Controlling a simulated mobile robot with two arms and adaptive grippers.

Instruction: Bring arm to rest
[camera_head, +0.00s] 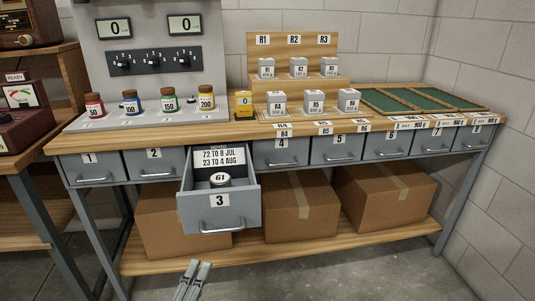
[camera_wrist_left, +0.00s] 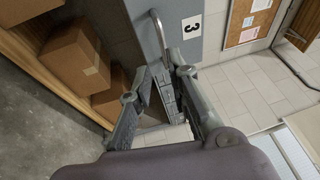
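My left gripper (camera_head: 197,264) shows at the bottom of the head view, below and in front of the pulled-out drawer 3 (camera_head: 219,208). Its two fingers stand apart with a narrow gap and nothing between them. In the left wrist view my left gripper (camera_wrist_left: 160,72) points at the drawer front, with the metal handle (camera_wrist_left: 158,32) just beyond the fingertips. I cannot tell from this whether they touch it, but the head view shows them apart from the handle. My right gripper is not in view.
The bench (camera_head: 250,127) carries jars, several weights and green trays (camera_head: 399,99). Cardboard boxes (camera_head: 300,207) fill the lower shelf. Floor in front is clear.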

